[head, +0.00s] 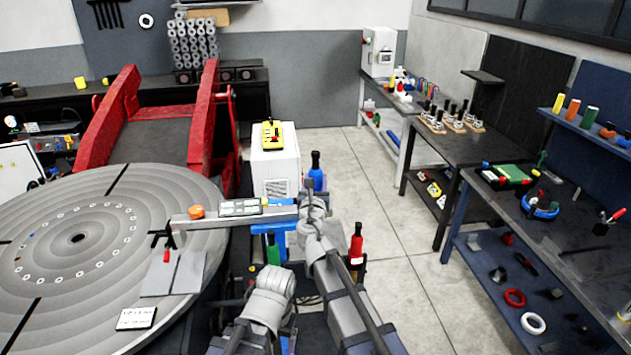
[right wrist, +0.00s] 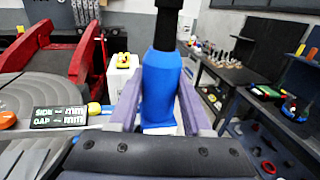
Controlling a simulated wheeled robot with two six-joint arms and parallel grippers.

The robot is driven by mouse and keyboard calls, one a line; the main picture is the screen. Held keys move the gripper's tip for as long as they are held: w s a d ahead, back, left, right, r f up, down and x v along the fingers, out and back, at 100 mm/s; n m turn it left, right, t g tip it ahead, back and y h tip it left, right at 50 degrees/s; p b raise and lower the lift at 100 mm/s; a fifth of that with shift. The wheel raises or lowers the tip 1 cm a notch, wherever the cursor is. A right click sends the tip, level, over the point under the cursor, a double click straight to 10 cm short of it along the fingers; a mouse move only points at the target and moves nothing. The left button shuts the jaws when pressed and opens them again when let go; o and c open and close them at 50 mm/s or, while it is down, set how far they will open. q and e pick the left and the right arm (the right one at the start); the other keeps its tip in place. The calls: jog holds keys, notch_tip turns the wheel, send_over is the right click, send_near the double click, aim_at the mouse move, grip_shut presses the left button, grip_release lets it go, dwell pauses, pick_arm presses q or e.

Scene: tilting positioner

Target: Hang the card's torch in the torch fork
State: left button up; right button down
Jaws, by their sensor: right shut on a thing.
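My right gripper (head: 314,192) is shut on a blue torch (head: 317,178) with a black upper end. In the right wrist view the torch (right wrist: 162,85) stands nearly upright between the two fingers (right wrist: 155,118). A red torch (head: 356,243) and a partly hidden green torch (head: 273,250) stand nearer me. My left gripper is not visible.
A large round grey turntable (head: 75,200) fills the left, before a red frame (head: 205,115). An orange knob (head: 196,212) sits on the beam. A white card (head: 136,318) lies at the turntable's near edge. Benches (head: 570,235) line the right; the floor (head: 400,220) between is clear.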

jog(key=shift+f+b, duration=11.05)
jog(key=shift+f, duration=0.15)
jog(key=s, duration=1.1)
jog(key=shift+d, duration=0.35)
